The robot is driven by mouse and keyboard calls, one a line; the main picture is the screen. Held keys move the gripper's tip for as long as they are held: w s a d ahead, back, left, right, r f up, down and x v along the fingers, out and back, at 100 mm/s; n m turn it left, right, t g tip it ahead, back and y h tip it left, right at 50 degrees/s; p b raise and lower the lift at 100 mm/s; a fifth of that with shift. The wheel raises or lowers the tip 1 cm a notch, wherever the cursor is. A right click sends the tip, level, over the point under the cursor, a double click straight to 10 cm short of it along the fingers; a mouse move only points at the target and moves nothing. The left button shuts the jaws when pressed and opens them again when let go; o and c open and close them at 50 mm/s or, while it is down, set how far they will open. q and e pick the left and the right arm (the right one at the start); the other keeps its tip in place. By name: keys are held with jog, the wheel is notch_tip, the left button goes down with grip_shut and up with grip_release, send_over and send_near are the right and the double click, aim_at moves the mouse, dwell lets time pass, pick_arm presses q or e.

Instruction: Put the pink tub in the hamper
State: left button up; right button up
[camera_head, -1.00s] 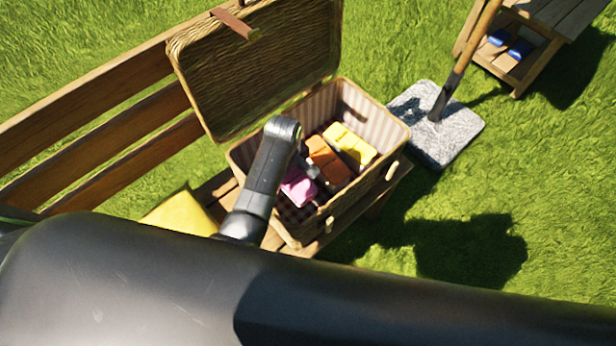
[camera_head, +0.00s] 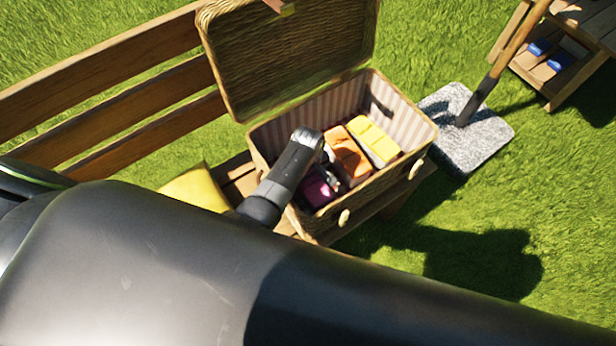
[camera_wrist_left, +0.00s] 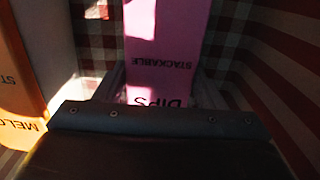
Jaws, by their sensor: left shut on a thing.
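The pink tub (camera_head: 318,190) is inside the open wicker hamper (camera_head: 262,150), in its near left part and in shade. It also shows in the left wrist view (camera_wrist_left: 165,35), with dark lettering on it. My left gripper (camera_wrist_left: 160,92) is shut on the pink tub; the wrist body hides the tub's near end. In the head view my left wrist reaches down into the hamper and covers part of the tub. I cannot tell whether the tub touches the checked floor. My right gripper is not in view.
An orange tub (camera_head: 347,157) and a yellow tub (camera_head: 374,141) lie in the hamper to the right of the pink one. The hamper's raised lid (camera_head: 290,60) stands behind. A yellow cushion (camera_head: 195,188) lies on the bench at left.

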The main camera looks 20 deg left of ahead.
pick_arm(q)
jog(key=shift+f, duration=0.2)
jog(key=o, duration=1.1)
jog(key=shift+r, duration=0.6)
notch_tip(320, 180, up, 11)
jog(key=p, duration=0.3)
jog(key=shift+r, duration=0.15)
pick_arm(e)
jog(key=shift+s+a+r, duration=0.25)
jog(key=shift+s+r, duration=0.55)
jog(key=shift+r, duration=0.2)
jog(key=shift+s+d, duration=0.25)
